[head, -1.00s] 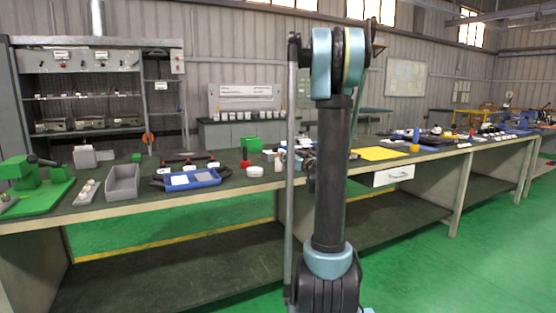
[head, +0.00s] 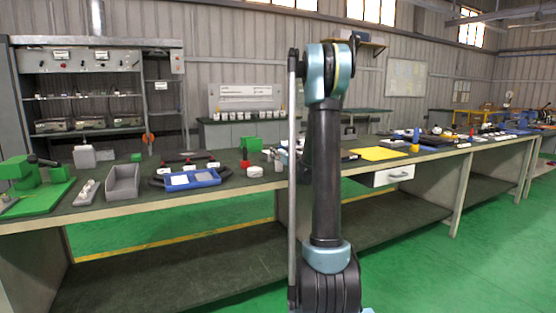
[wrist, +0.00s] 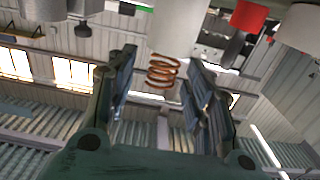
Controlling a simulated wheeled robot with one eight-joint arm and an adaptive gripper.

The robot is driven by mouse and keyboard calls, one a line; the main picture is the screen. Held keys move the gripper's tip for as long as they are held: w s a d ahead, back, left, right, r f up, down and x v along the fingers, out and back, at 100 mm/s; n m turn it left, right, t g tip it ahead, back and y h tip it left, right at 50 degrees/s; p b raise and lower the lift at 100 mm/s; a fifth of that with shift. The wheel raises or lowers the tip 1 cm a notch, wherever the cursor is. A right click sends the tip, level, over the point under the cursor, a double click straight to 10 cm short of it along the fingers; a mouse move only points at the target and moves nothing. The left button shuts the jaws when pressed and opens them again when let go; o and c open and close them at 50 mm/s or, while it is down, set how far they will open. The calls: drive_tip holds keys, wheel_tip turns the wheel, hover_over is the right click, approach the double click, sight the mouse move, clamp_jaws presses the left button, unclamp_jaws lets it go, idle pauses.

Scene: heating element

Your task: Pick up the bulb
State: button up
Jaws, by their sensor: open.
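In the wrist view my gripper (wrist: 159,60) is open, its two dark fingers well apart. A copper-coloured coil (wrist: 163,75) shows in the gap between the fingers, at the end of a pale cylinder (wrist: 173,28). This coiled piece may be the bulb; I cannot tell for sure. The wrist view looks upside down, so the cylinder hangs from its top edge. I cannot tell how far it is from the fingers, and nothing is visibly gripped. In the head view my arm hides most of the gripper.
In the wrist view a red block (wrist: 249,16) and a white cylinder (wrist: 302,27) are at the upper right.

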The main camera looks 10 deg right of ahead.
drive_tip(key=shift+w, duration=0.2)
drive_tip(key=c, duration=1)
drive_tip(key=shift+r, duration=0.15)
